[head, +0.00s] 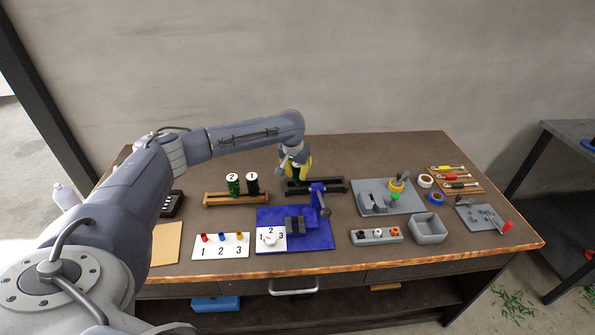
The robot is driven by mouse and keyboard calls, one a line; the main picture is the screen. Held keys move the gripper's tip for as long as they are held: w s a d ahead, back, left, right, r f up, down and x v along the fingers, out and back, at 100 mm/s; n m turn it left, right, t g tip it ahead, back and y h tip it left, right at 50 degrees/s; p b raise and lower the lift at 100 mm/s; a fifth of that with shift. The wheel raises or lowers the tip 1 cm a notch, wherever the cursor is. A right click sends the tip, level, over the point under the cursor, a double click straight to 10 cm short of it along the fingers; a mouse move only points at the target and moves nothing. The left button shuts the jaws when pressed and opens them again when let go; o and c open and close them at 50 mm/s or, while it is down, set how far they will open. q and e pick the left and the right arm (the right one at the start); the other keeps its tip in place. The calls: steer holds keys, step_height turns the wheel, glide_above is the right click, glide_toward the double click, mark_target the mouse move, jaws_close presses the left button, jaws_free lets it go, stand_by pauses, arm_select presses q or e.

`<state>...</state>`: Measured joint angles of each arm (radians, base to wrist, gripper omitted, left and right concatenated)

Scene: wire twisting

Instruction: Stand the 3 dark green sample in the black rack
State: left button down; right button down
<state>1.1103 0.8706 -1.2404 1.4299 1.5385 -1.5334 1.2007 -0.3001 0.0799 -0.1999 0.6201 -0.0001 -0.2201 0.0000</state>
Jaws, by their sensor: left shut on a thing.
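My left gripper (295,172) is over the black rack (330,186), toward its left end, pointing down. It is shut on a dark sample, most likely the dark green one, largely hidden by the gripper's yellow and grey parts. I cannot read its label, nor tell whether its foot touches the rack. Two samples with white round tops stand in the wooden rack (222,200) to the left: a green one marked 2 (233,187) and a black one marked 1 (252,186). My right gripper is not in view.
A blue mat with a vise (297,226) lies in front of the black rack. A white card numbered 1 2 3 (220,251) lies front left. A grey bin (429,228), a grey board (390,202) and tape rolls are to the right. Bare tabletop lies behind the wooden rack.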

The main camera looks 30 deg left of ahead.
arm_select(q)
steer(key=shift+f, duration=0.3)
steer(key=c, duration=1.1)
jaws_free()
steer(key=shift+c, duration=0.2)
steer(key=shift+r, duration=0.1)
steer(key=v, duration=1.1)
steer(key=shift+r, duration=0.35)
steer(key=shift+s, duration=0.15)
steer(key=shift+d, duration=0.1)
